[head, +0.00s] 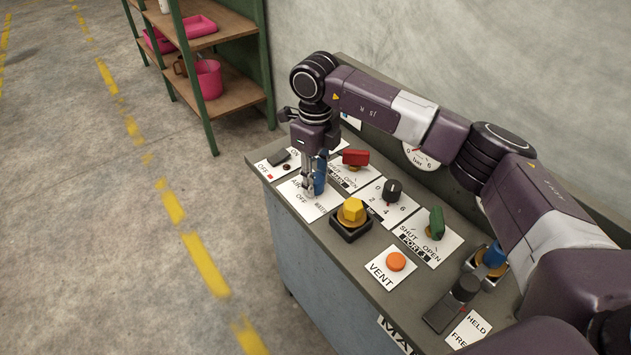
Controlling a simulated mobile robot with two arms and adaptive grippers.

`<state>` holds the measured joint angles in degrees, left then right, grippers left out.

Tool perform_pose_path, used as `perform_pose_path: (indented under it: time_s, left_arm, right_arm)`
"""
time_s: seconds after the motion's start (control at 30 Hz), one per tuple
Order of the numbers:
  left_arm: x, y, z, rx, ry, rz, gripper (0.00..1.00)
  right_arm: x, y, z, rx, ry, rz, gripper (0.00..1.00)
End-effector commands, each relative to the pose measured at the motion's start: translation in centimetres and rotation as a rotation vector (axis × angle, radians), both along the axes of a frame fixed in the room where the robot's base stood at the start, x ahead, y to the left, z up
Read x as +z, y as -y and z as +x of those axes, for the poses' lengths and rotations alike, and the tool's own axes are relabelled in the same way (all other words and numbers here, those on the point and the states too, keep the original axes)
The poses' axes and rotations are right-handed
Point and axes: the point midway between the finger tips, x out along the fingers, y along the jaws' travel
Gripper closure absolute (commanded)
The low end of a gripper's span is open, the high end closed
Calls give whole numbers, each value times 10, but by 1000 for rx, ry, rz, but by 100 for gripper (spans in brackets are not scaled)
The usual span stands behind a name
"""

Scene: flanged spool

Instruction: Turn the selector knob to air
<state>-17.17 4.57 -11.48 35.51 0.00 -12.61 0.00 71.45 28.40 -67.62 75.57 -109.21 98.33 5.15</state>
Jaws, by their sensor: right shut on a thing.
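The selector knob (320,174) is a blue handle on a white plate (307,206) at the far left of the panel. The plate reads AIR at its upper left, OFF at its lower left and WATER on the right, partly covered. My right gripper (314,178) points down from above and is shut on the blue knob. The gripper and wrist hide part of the knob, so its exact pointing direction is hard to tell. My left gripper is not in view.
Close to the gripper are a red handle (355,158), a black toggle (280,157) and a yellow knob (352,210). Further right are a black dial (392,190), a green handle (436,222) and an orange VENT button (396,261). Open floor lies left of the panel.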

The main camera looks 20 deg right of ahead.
Motion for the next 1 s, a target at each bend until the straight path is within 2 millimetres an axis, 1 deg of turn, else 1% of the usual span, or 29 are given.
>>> perform_pose_path:
  time_s: [0.2, 0.5, 0.7, 1.0]
  left_arm:
    - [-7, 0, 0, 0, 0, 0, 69]
    - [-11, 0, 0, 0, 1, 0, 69]
    - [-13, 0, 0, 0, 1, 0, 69]
    - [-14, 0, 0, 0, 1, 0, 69]
  right_arm:
    - [1, 1, 1, -201, 5, 0, 95]
    - [1, 1, 1, -428, 4, 0, 95]
    - [2, 0, 1, -522, 4, 0, 95]
    - [2, 0, 2, -580, 5, 1, 95]
